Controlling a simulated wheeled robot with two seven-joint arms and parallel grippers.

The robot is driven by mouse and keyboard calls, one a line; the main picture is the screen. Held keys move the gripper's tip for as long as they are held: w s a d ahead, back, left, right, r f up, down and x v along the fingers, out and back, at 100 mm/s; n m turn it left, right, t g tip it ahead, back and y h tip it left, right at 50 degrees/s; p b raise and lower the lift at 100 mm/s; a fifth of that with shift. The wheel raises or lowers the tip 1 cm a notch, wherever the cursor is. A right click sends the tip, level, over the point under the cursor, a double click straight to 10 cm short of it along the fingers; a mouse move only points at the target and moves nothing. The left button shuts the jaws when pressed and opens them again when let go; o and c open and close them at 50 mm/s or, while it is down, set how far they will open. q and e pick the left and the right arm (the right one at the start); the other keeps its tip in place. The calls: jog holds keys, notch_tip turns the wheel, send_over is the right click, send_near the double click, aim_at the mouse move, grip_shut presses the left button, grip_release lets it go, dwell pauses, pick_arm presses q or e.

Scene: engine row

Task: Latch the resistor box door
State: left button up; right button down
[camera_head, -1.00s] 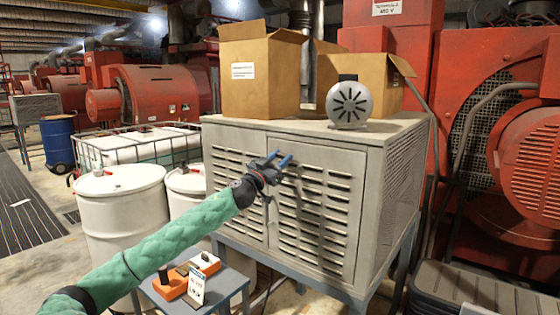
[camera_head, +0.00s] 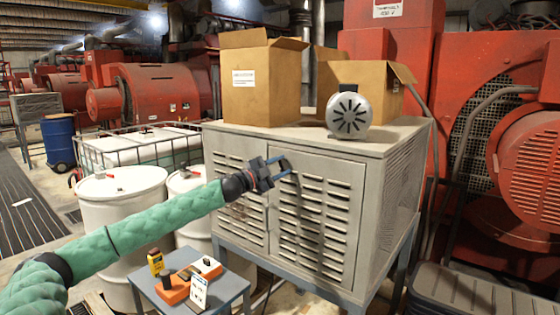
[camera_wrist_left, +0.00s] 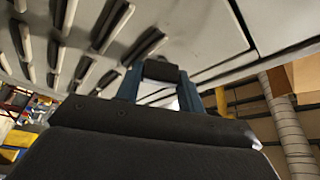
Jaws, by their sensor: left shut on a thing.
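The resistor box (camera_head: 395,185) is a grey louvered cabinet on a blue-grey stand in the head view. Its right-hand front door (camera_head: 318,215) looks about flush with the frame. My left gripper (camera_head: 284,168) is at the upper left of this door, by the seam with the left panel. In the left wrist view, its two blue fingers (camera_wrist_left: 163,88) are closed on a small dark handle (camera_wrist_left: 162,70) against the grey louvered door face (camera_wrist_left: 200,45). The handle is mostly hidden by the gripper, so its angle is hard to tell. My right gripper is out of view.
Cardboard boxes (camera_head: 262,85) and a round grey slotted device (camera_head: 348,114) stand on the cabinet. White drums (camera_head: 122,215) are at its left. A small table (camera_head: 232,283) with orange and yellow items is below my left arm. Red machinery (camera_head: 520,160) is at the right.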

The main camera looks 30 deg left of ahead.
pick_arm(q)
jog(key=m+p, duration=0.1)
jog(key=m+g+p, duration=0.1)
jog(key=shift+r+m, duration=0.25)
jog(key=shift+m, duration=0.05)
jog(key=shift+p, duration=0.4)
jog(key=shift+m+g+p, duration=0.4)
jog(key=shift+m+p, duration=0.35)
jog(key=shift+m, duration=0.35)
jog(key=shift+f+m+p, duration=0.15)
jog(key=shift+m+p, duration=0.2)
jog(key=shift+m, duration=0.15)
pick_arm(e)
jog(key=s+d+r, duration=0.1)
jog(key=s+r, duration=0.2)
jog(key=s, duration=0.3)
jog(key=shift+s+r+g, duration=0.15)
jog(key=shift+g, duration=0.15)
pick_arm(q)
jog(key=shift+f+m+g, duration=0.1)
jog(key=shift+m+g, duration=0.2)
jog(key=shift+m, duration=0.1)
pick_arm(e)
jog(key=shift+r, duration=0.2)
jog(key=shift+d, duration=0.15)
pick_arm(q)
jog(key=o, duration=1)
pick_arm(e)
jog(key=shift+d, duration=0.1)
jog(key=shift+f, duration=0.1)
